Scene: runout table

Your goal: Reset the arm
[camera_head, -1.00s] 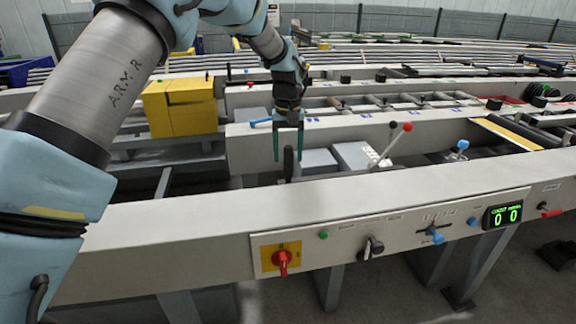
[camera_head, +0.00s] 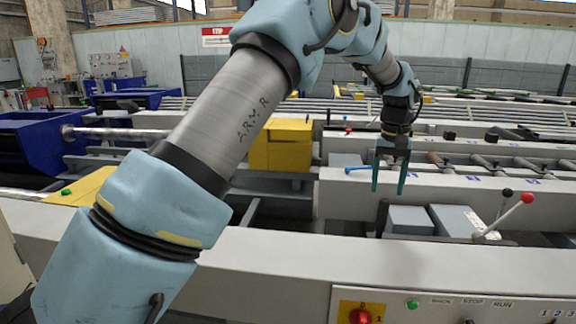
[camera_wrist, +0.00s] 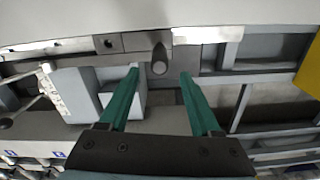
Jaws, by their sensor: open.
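My gripper (camera_head: 388,188) hangs fingers-down over the runout table (camera_head: 270,262), with its two green fingers apart and nothing between them. In the wrist view the gripper (camera_wrist: 160,85) is also open, with a dark rounded post (camera_wrist: 160,60) seen beyond and between the fingertips. My arm reaches from the lower left up across the head view and bends down to the gripper. Whether the fingers touch anything below cannot be told, but they look clear.
Grey boxes (camera_head: 410,220) sit in the trough below the gripper. A lever with a red ball (camera_head: 527,197) stands to their right. A yellow block (camera_head: 281,150) stands left of the gripper. A red rotary switch (camera_head: 360,316) is on the front panel. Blue machine parts (camera_head: 30,150) stand at far left.

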